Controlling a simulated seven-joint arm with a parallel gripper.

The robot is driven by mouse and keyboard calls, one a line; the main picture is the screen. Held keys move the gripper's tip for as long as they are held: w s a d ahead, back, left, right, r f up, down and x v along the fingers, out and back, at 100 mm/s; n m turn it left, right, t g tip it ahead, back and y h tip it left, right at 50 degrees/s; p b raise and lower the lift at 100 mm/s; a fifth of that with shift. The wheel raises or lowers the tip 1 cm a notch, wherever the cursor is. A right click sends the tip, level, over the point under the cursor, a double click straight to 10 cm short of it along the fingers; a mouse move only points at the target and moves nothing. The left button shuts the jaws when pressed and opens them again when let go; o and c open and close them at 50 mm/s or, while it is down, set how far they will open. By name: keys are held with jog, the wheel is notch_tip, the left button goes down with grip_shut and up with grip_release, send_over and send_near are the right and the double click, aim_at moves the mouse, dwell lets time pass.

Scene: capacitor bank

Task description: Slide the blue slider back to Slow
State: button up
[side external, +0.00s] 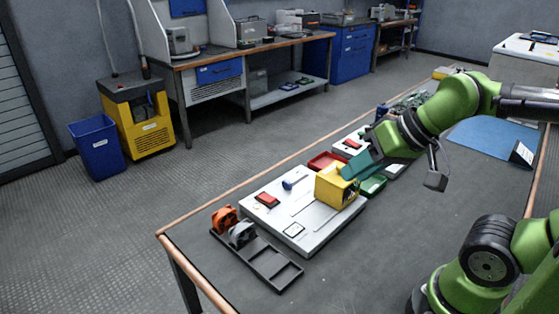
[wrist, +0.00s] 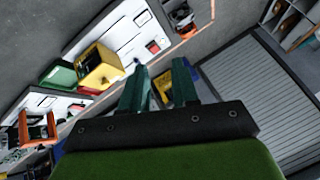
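The blue slider (side external: 290,184) is a small blue knob on the white panel (side external: 262,218), between a red button and a yellow box in the side view. In the wrist view a small blue spot, likely the slider (wrist: 137,62), shows just beyond the left fingertip. The Slow label cannot be read in either view. My gripper (side external: 353,167) has teal fingers and is near and above the yellow box, to the right of the slider in the side view. In the wrist view my gripper (wrist: 160,66) has its fingers apart with nothing held between them.
The yellow box (side external: 337,187) stands on the panel beside the slider. A red button (side external: 266,199) is on the panel. A black rack (side external: 262,264) with orange and grey parts is in front.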

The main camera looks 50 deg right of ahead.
jog(key=shift+f, duration=0.1)
jog(key=shift+c, duration=0.2)
jog(key=n+g+h, duration=0.2)
jog(key=n+g, duration=0.1)
jog(key=g, duration=0.4)
send_near(287, 182)
jog(key=shift+w, duration=0.2)
jog(key=shift+n, duration=0.5)
jog(key=shift+s+f, duration=0.1)
jog(key=shift+f, duration=4.15)
